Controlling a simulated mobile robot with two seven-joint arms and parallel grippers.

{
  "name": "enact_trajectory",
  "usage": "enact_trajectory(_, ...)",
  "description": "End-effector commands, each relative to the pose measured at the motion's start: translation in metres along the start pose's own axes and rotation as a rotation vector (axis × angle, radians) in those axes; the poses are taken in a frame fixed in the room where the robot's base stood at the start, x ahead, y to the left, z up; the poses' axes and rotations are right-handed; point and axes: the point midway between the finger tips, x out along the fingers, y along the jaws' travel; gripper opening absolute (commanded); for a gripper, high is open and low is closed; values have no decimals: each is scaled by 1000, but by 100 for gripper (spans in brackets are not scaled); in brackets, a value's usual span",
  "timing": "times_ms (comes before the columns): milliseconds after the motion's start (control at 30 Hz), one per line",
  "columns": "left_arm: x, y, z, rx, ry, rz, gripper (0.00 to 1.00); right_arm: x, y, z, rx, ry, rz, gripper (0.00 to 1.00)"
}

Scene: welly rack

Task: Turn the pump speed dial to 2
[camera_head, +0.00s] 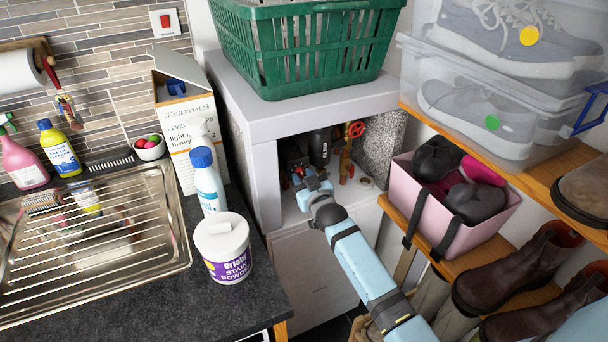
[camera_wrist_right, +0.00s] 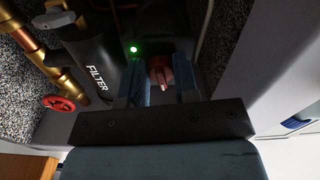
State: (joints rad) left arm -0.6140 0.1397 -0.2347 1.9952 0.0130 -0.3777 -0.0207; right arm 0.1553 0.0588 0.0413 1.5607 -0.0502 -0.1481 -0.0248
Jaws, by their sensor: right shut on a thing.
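The pump speed dial (camera_wrist_right: 160,71) is a red knob with a pale pointer mark, on the front of a dark pump inside the open cupboard. Its number scale cannot be read here. My right gripper (camera_wrist_right: 161,88) has one finger on each side of the dial and is shut on it. In the head view my right gripper (camera_head: 303,174) reaches into the cupboard (camera_head: 264,185) and mostly hides the dial. A green light (camera_wrist_right: 133,49) glows on the pump, beside the dial. My left gripper is not in view.
A black filter cylinder (camera_wrist_right: 93,68), brass pipes and a red valve wheel (camera_wrist_right: 58,103) stand close beside the pump. A green basket (camera_head: 305,50) sits on the cupboard. The shoe rack (camera_head: 520,180) is to the right, and the counter (camera_head: 180,285) with bottles is to the left.

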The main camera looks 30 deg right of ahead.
Motion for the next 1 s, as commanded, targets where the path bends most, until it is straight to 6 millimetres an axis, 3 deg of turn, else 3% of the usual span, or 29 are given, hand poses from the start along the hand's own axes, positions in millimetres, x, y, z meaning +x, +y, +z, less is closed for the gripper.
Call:
enact_trajectory(500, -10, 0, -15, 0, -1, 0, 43, 0, -3, -1, 406, -2, 0, 5)
enact_trajectory(1000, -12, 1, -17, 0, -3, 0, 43, 0, -4, 0, 528, -2, 0, 5)
